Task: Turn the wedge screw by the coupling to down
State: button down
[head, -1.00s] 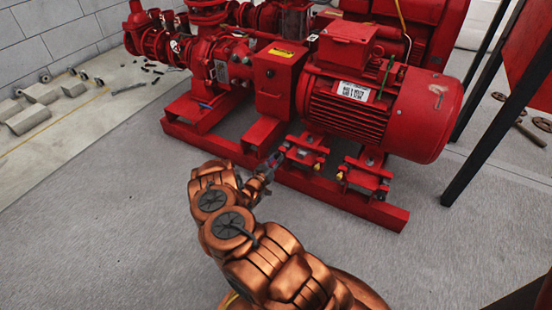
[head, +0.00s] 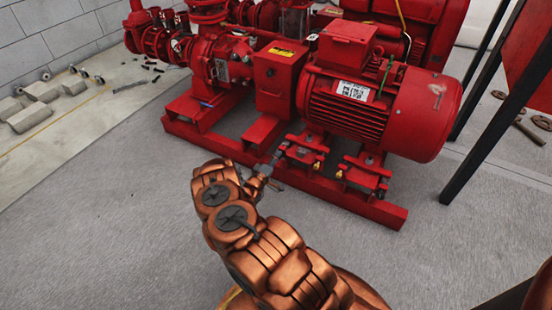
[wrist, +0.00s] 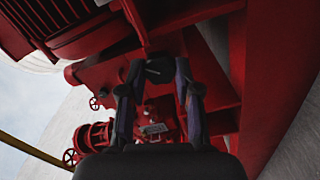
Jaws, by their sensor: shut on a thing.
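In the head view my gripper (head: 271,163) is at the near edge of the red base frame, at the left wedge mount (head: 304,150) under the motor, below the coupling guard (head: 278,80). In the wrist view my gripper (wrist: 159,70) has its two dark fingers on either side of a small dark piece, the wedge screw (wrist: 158,73). The fingers are shut on it. In the head view the screw is largely hidden by the fingers, and its exact turn angle cannot be told.
The large red motor (head: 385,112) overhangs the mounts. A second wedge mount (head: 366,174) sits to the right on the base frame (head: 345,199). A black post (head: 490,135) stands at the right. The grey floor in front is clear.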

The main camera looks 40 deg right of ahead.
jog(key=shift+w+a+n, duration=0.1)
jog(key=shift+n, duration=3.8)
jog(key=c, duration=0.8)
grip_release()
jog(key=v, duration=1.2)
